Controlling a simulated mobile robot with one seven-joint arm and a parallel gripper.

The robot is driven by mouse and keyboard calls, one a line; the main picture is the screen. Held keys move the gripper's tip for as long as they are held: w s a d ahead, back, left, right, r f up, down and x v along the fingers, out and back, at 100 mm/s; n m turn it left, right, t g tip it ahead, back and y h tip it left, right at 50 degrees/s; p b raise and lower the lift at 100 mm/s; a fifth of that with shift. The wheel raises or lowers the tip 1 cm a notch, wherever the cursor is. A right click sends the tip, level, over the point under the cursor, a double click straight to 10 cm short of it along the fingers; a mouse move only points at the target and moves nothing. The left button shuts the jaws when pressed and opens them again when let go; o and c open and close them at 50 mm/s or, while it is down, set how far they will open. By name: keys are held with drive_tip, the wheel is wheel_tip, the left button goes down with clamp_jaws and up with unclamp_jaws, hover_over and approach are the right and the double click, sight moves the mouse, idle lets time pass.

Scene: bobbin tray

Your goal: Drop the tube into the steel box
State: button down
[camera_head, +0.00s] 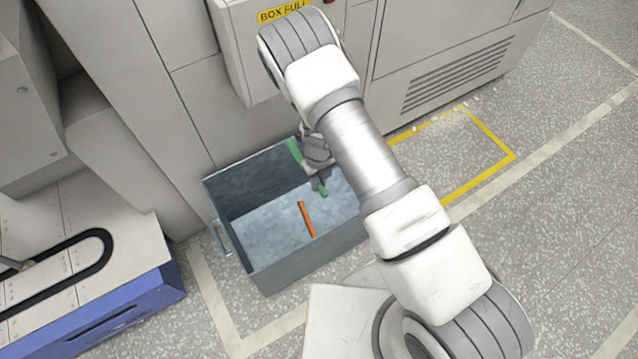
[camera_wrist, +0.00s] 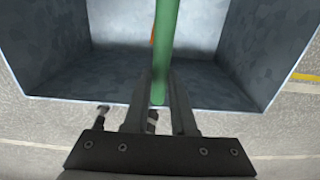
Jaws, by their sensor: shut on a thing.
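The steel box (camera_head: 262,272) is an open grey bin on the floor in the head view. Its near rim also shows in the wrist view (camera_wrist: 75,101). My gripper (camera_head: 318,172) is over the box opening, toward its back right. It is shut on a green tube (camera_wrist: 166,45), which runs up from between the fingers in the wrist view. In the head view the green tube (camera_head: 293,152) shows on both sides of my gripper, its middle hidden by it. An orange tube (camera_head: 307,219) lies on the box floor.
Grey machine cabinets stand behind the box, one part marked "BOX FULL" (camera_head: 284,12). A blue-sided bench (camera_head: 130,310) with a black track is at left. A yellow-marked floor patch (camera_head: 462,150) at right is clear.

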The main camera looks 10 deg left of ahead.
wheel_tip(320, 180, down, 6)
drive_tip(key=b, duration=0.4)
drive_tip(key=c, duration=0.7)
unclamp_jaws()
drive_tip(key=shift+o, duration=0.2)
drive_tip(key=shift+r, duration=0.15)
wheel_tip(320, 180, up, 17)
drive_tip(key=p, duration=0.5)
drive_tip(key=shift+r+p, duration=0.15)
drive_tip(key=shift+p, duration=0.15)
